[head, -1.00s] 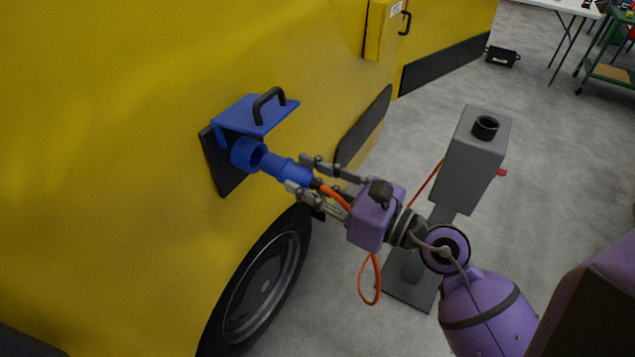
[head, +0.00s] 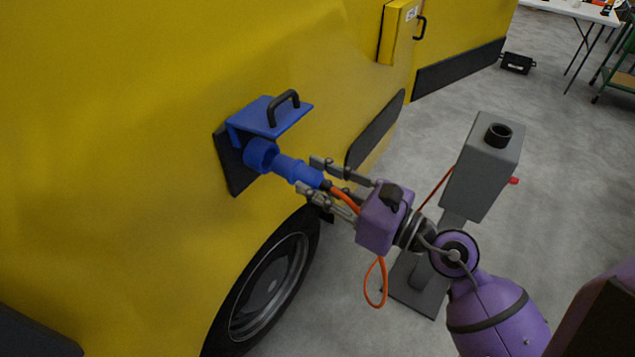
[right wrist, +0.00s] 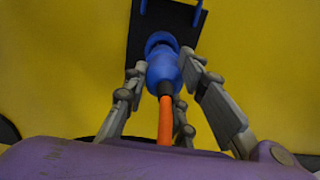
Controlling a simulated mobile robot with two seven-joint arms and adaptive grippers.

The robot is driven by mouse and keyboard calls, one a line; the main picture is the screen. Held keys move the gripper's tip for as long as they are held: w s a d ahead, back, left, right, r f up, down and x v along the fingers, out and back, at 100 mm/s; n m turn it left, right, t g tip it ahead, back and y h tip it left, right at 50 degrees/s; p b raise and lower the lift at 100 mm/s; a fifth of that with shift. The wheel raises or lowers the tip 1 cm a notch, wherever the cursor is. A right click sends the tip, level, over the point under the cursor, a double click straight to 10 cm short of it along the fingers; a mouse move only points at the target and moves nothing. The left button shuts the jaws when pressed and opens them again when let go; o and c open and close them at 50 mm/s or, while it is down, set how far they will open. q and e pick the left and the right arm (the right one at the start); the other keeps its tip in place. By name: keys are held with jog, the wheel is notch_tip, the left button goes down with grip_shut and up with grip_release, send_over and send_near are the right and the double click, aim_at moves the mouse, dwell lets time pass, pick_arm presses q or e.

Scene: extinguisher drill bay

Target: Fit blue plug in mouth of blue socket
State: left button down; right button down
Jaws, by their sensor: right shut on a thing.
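The blue plug (head: 297,171) is held in my right gripper (head: 312,176), whose grey fingers are shut around its rear part. An orange cable runs back from the plug. The blue socket (head: 259,154) sticks out from a dark plate on the yellow vehicle side, under a raised blue lid. The plug's front end meets the socket's mouth, roughly in line with it; how deep it sits is hidden. In the right wrist view the plug (right wrist: 164,74) overlaps the socket (right wrist: 161,41) beyond it. My left gripper is not in view.
The blue lid (head: 270,118) with a black handle juts out above the socket. A wheel (head: 272,285) lies below. A grey post (head: 486,165) stands right of my right gripper, with the orange cable running towards it. Open grey floor lies behind the post.

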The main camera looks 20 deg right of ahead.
aim_at(293, 173)
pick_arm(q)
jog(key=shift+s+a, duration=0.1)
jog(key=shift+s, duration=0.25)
pick_arm(e)
jog(key=shift+r, duration=0.1)
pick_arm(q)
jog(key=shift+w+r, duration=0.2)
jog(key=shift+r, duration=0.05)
pick_arm(e)
jog(key=shift+w+a, duration=0.25)
jog(key=shift+w, duration=0.05)
jog(key=shift+w+a+p, duration=0.2)
jog(key=shift+w+p, duration=0.15)
jog(key=shift+p, duration=0.05)
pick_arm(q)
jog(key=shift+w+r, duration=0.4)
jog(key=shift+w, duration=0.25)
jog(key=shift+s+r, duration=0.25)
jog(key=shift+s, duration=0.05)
pick_arm(e)
jog(key=shift+w+a, duration=0.5)
jog(key=shift+w, duration=0.05)
pick_arm(q)
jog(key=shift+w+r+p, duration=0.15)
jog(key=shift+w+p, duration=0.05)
jog(key=shift+p, duration=0.15)
pick_arm(e)
jog(key=shift+w+a, duration=0.15)
jog(key=shift+w, duration=0.05)
